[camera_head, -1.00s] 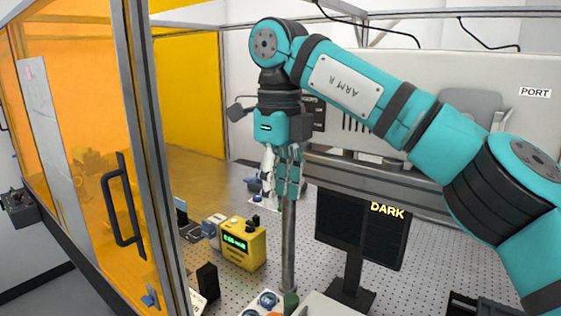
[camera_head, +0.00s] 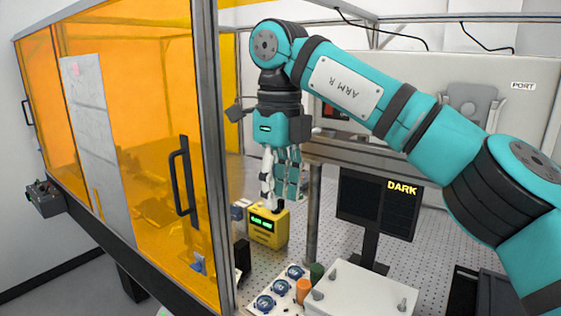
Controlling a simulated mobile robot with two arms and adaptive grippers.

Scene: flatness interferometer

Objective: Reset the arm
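My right arm (camera_head: 375,97), labelled ARM R, comes in from the right, reaches across the view and bends down at its wrist. My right gripper (camera_head: 280,198) hangs below the wrist, fingers pointing down. The fingers look close together, but one overlaps another and I cannot tell whether they are open or shut. No held object shows. In the picture the fingertips are just above the yellow meter box (camera_head: 268,230) with a green display; how far apart they are in depth is unclear. My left arm and gripper are not in view.
An orange-windowed enclosure door (camera_head: 150,190) with a black handle (camera_head: 185,180) stands at left. A dark monitor reading DARK (camera_head: 378,205) stands behind. A tray (camera_head: 262,286) of round blue-topped parts and a white plate with knobs (camera_head: 362,293) are in front. A metal post (camera_head: 313,210) stands beside the gripper.

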